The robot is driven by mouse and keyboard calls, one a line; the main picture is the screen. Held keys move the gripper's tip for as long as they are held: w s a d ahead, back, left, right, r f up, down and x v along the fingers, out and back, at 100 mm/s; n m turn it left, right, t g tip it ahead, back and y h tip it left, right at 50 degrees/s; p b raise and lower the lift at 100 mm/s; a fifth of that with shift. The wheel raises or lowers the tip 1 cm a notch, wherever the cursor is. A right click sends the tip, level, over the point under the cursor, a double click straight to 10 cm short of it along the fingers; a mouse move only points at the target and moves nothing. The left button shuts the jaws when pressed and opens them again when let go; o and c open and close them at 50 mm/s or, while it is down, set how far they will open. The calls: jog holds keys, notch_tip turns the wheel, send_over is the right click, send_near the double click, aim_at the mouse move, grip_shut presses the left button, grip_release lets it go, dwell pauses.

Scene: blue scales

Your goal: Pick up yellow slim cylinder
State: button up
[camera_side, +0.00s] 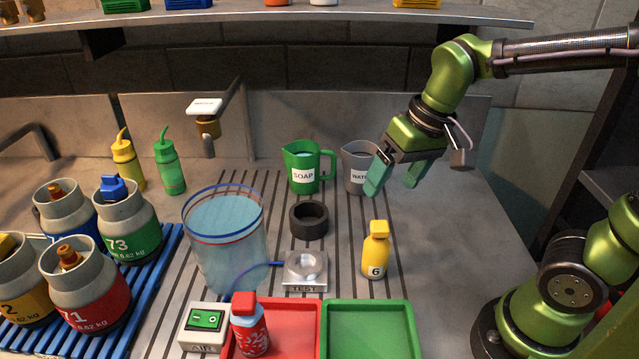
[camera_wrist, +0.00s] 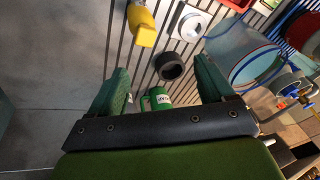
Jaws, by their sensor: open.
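A slim yellow bottle (camera_side: 375,257) marked 6, with a yellow cap, stands upright on the grooved grey worktop, right of the small test stand. It also shows at the top of the wrist view (camera_wrist: 142,27), partly cut off by the frame edge. My gripper (camera_side: 395,180) has green fingers, open and empty. It hangs above and behind the bottle, clear of it, near the grey jug. In the wrist view the fingers (camera_wrist: 160,75) are spread apart with nothing between them at the tips.
A black ring (camera_side: 309,220), a test stand (camera_side: 305,270) and a clear water tank (camera_side: 225,245) are left of the bottle. Green soap (camera_side: 303,180) and grey water (camera_side: 359,152) jugs stand behind. Red (camera_side: 298,335) and green (camera_side: 370,335) trays lie in front. The worktop right of the bottle is clear.

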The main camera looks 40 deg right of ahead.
aim_at(379, 243)
jog(key=f+g, duration=0.1)
jog(key=f, duration=0.4)
jog(key=w+f+g+h, duration=0.1)
jog(key=f, duration=0.5)
jog(key=f+g, duration=0.1)
jog(key=f, duration=0.4)
jog(key=shift+w+d+f, duration=0.15)
jog(key=shift+w+f, duration=0.1)
jog(key=shift+w, duration=0.05)
